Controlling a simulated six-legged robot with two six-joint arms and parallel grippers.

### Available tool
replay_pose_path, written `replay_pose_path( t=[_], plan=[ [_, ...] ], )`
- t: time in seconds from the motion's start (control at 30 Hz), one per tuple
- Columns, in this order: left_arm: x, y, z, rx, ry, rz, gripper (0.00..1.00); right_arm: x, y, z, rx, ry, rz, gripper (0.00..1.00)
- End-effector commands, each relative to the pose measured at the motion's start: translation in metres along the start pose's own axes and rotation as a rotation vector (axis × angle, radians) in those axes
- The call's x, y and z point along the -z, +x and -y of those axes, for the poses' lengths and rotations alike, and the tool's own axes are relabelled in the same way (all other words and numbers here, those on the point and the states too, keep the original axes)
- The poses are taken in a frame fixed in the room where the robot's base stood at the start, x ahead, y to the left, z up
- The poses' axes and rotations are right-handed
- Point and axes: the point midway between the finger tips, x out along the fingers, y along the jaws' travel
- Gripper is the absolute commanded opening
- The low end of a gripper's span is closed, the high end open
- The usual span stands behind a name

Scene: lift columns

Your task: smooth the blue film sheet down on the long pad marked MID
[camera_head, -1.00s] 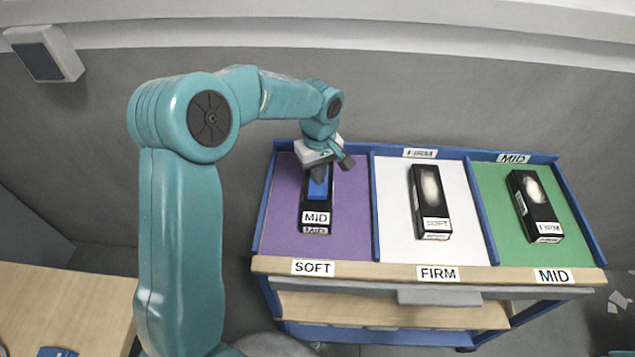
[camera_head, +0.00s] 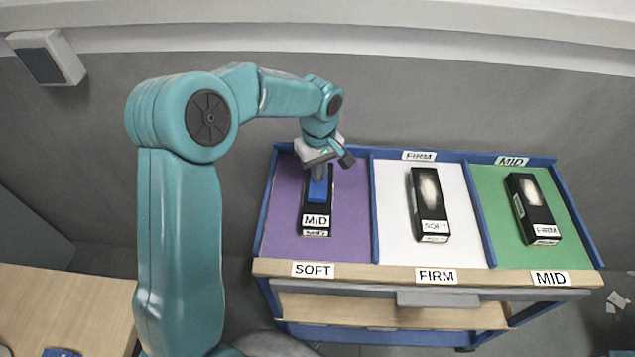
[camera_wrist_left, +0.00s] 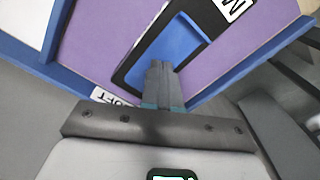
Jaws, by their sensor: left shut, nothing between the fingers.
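The long black pad marked MID (camera_head: 328,199) lies in the purple compartment labelled SOFT, its MID label toward the front. The blue film sheet (camera_head: 317,192) lies along the pad's top, behind the label; it also shows in the left wrist view (camera_wrist_left: 175,42). My left gripper (camera_head: 318,173) is shut and empty, fingers pointing down at the film's far end. In the left wrist view its fingertips (camera_wrist_left: 160,66) overlap the film's end; whether they touch it I cannot tell. The film under the fingers is hidden. My right gripper is not in view.
A black pad labelled SOFT (camera_head: 421,190) lies in the white FIRM compartment. A black pad labelled FIRM (camera_head: 530,200) lies in the green MID compartment. Blue dividers (camera_head: 375,215) and a wooden front edge (camera_head: 375,271) bound the compartments. A wooden table (camera_head: 60,305) stands at lower left.

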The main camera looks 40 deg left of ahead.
Motion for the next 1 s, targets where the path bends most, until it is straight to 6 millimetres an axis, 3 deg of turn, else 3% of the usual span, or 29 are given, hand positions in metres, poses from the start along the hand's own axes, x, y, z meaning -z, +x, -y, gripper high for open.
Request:
replay_pose_path(
  t=[0.03,0.6,1.0],
  plan=[
    [0.0,-0.01,0.0,-0.001,0.0,-0.001,0.0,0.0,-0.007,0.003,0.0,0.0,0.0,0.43],
    [0.0,-0.065,0.0,-0.002,0.001,-0.001,0.0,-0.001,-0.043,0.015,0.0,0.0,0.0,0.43],
    [0.0,-0.067,0.0,-0.001,0.0,-0.001,0.0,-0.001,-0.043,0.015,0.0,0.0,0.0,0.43]
  ],
)
